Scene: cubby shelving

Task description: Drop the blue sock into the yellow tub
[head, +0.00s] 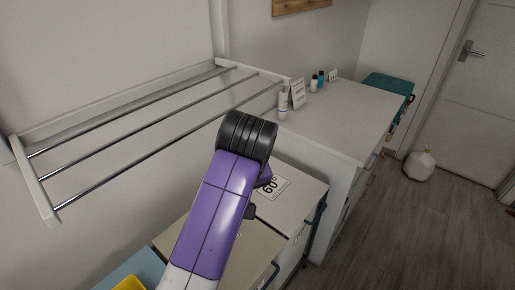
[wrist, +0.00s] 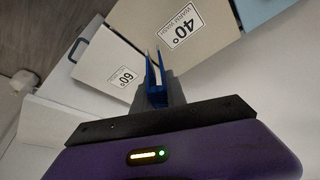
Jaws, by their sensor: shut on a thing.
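My gripper (wrist: 157,82) points away from the camera in the wrist view and is shut on the blue sock (wrist: 152,76). The sock shows as narrow blue strips at the fingers, and its full shape cannot be made out. In the head view my own arm hides the fingers and the sock. The yellow tub (head: 129,284) shows only as a small yellow piece at the bottom left edge of the head view, on a light blue top. My gripper is to the right of it, over the row of bins. The tub is not seen in the wrist view.
The white bin lid (head: 290,190) is labelled 60°, and the beige bin lid (wrist: 170,25) is labelled 40°. A wall drying rack (head: 140,125) juts out at the left. A white counter (head: 340,120) with small bottles stands behind. Wooden floor (head: 400,225) is mostly clear at right.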

